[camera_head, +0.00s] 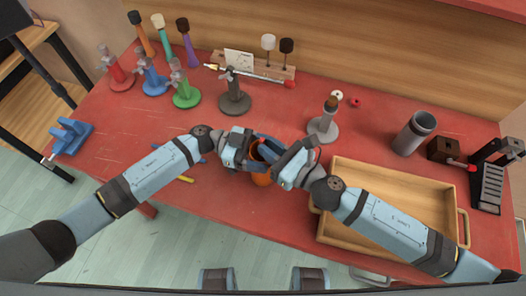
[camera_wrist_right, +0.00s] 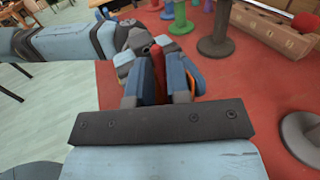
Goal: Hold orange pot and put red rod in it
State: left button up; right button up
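The orange pot (camera_head: 262,179) is at the front middle of the red table, mostly hidden behind my grippers; part of its body and dark opening show. My left gripper (camera_head: 253,150) is at the pot's left side and seems closed on its wall, though its fingertips are partly hidden. My right gripper (camera_head: 277,152) is just above and right of the pot. In the right wrist view, the red rod (camera_wrist_right: 158,62) stands between the blue fingers of my right gripper (camera_wrist_right: 161,85), which look closed on it. The rod's lower end is hidden.
A wooden tray (camera_head: 400,185) lies under my right arm. A grey cup (camera_head: 414,132) and a black rack (camera_head: 492,178) stand at right. A grey stand (camera_head: 324,128) is behind the right gripper. Several coloured stands and mallets line the back left.

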jog(key=o, duration=0.5)
jog(key=shift+o, duration=0.2)
jog(key=shift+s+d, duration=0.1)
jog(key=v, duration=1.1)
jog(key=shift+s+d, duration=0.2)
jog(key=shift+d, duration=0.1)
pick_arm(q)
jog(key=o, duration=1.1)
jog(key=v, duration=1.2)
jog(key=shift+s, duration=0.1)
